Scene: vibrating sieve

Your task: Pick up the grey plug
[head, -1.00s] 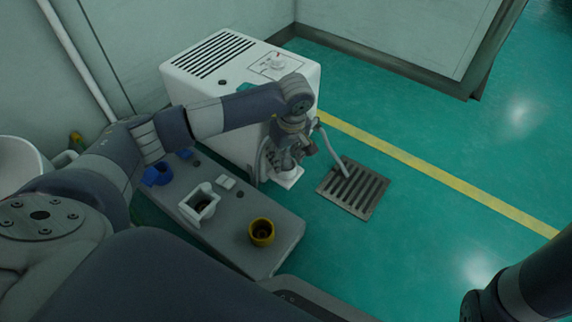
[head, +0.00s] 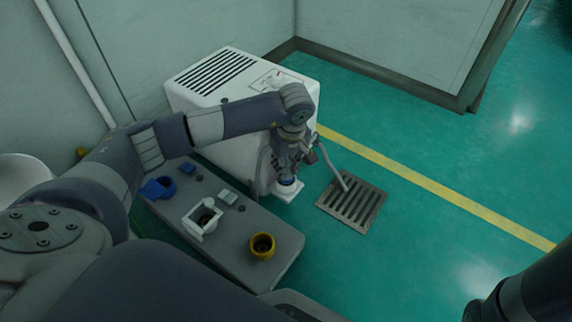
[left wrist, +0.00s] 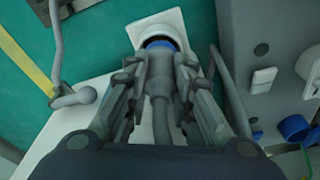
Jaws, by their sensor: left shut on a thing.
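My left gripper (head: 287,167) is low in front of the white machine, above the small white ledge (head: 288,192) at its foot. In the left wrist view its fingers (left wrist: 160,62) are closed on both sides of a grey piece with a rounded top (left wrist: 159,76), which I take to be the grey plug. A blue ring with a dark opening (left wrist: 160,43) shows just beyond the fingertips, on the white ledge (left wrist: 172,22). The lower end of the grey piece is partly hidden by the fingers. My right gripper is not in view.
The white machine (head: 235,85) stands at the back wall, with a grey hose (head: 331,162) running to a floor drain (head: 352,204). A grey bench (head: 227,245) holds a yellow cup (head: 262,246), a white holder (head: 203,221) and a blue part (head: 158,188). Floor to the right is clear.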

